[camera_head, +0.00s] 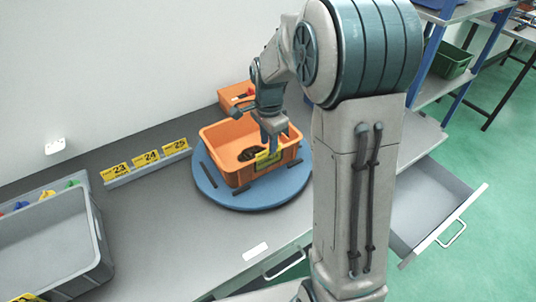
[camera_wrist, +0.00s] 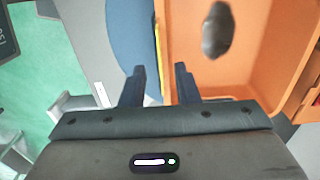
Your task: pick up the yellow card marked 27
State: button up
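A yellow card (camera_head: 263,162) hangs on the front wall of an orange crate (camera_head: 219,160). My gripper partly covers it, and its number cannot be read. In the wrist view the card is a thin yellow strip (camera_wrist: 157,45) seen edge-on along the crate wall. My gripper (camera_head: 270,147) is right above the card. In the wrist view the two dark fingers (camera_wrist: 160,72) are apart, one on each side of the line of the card and wall. Whether either finger touches the card cannot be told.
The crate stands on a round blue turntable (camera_head: 286,195) and holds a dark part (camera_wrist: 217,30). Yellow cards 23 (camera_head: 116,170), 24 (camera_head: 147,158) and 25 (camera_head: 176,147) stand in a rail to the left. A grey bin (camera_head: 97,240) is at the left. An open drawer (camera_head: 425,205) sticks out at right.

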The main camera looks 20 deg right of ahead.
jog(key=shift+f, duration=1.15)
grip_shut()
